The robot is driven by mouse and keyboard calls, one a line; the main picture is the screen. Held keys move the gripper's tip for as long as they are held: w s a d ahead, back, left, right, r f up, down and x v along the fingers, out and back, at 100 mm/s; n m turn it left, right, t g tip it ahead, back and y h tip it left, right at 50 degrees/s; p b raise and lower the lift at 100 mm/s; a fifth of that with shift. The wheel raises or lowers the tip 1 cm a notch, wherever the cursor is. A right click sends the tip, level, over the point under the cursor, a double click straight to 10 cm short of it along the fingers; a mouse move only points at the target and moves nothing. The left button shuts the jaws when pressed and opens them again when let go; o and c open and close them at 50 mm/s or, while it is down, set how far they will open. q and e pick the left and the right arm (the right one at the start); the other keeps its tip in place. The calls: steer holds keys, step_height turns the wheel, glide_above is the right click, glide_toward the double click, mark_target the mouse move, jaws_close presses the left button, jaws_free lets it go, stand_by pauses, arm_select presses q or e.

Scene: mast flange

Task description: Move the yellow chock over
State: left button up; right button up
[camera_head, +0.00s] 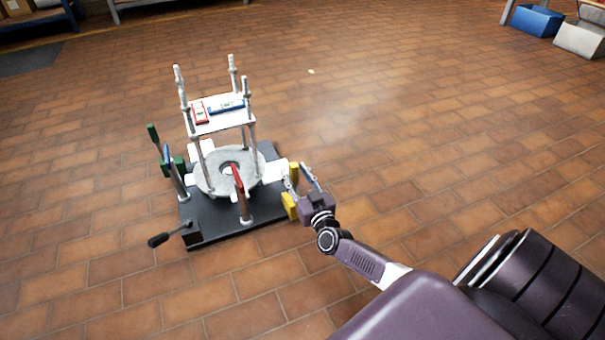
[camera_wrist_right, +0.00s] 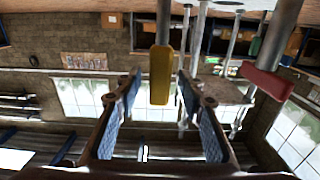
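The yellow chock (camera_head: 291,207) is at the right side of the dark base plate, partly hidden behind my right gripper (camera_head: 296,174) in the head view. In the right wrist view the yellow chock (camera_wrist_right: 161,76) hangs in the picture as an upright bar below a grey rod, between the two blue-padded fingers. My right gripper is open, with a visible gap between each finger and the chock. I cannot tell how far the fingertips reach along it. My left gripper is in neither view.
The dark base plate (camera_head: 213,225) carries a grey round flange (camera_head: 210,183), a red handle (camera_head: 239,180), green handles (camera_head: 154,138) and a black-knobbed lever (camera_head: 160,239). Above the flange, a white plate (camera_head: 227,121) sits among several posts. Tiled floor around is clear.

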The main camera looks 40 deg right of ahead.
steer(key=v, duration=1.1)
steer(key=shift+s, duration=0.25)
steer(key=shift+a, duration=0.15)
